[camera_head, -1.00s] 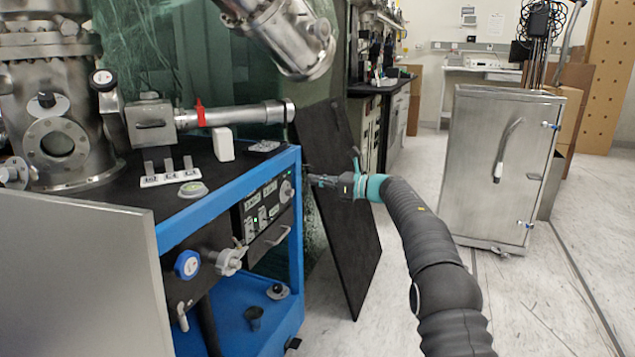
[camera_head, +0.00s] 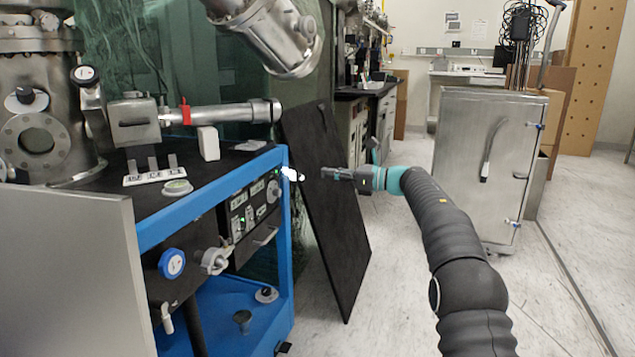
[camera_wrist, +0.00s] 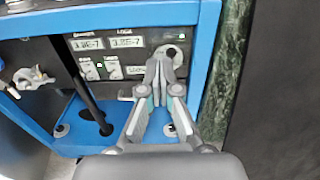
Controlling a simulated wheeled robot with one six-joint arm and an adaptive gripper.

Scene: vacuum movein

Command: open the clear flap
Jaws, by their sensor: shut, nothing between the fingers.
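The control panel (camera_head: 255,210) sits in the blue frame and carries displays, switches and a knob. It fills the upper middle of the wrist view (camera_wrist: 118,57), with two lit displays above small switches. I cannot make out a clear flap for certain; my fingers hide part of the panel's right side. My gripper (camera_head: 325,173) is to the right of the blue frame's front post. In the wrist view my gripper (camera_wrist: 158,68) has its fingers together and empty, in front of the panel beside the round knob (camera_wrist: 175,55). I cannot tell whether it touches anything.
The blue frame (camera_head: 215,195) edges the panel. A dark board (camera_head: 325,215) leans behind my gripper. A grey metal panel (camera_head: 70,270) stands at the near left, and a steel cabinet (camera_head: 465,170) at the right. Floor (camera_head: 390,310) between is clear.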

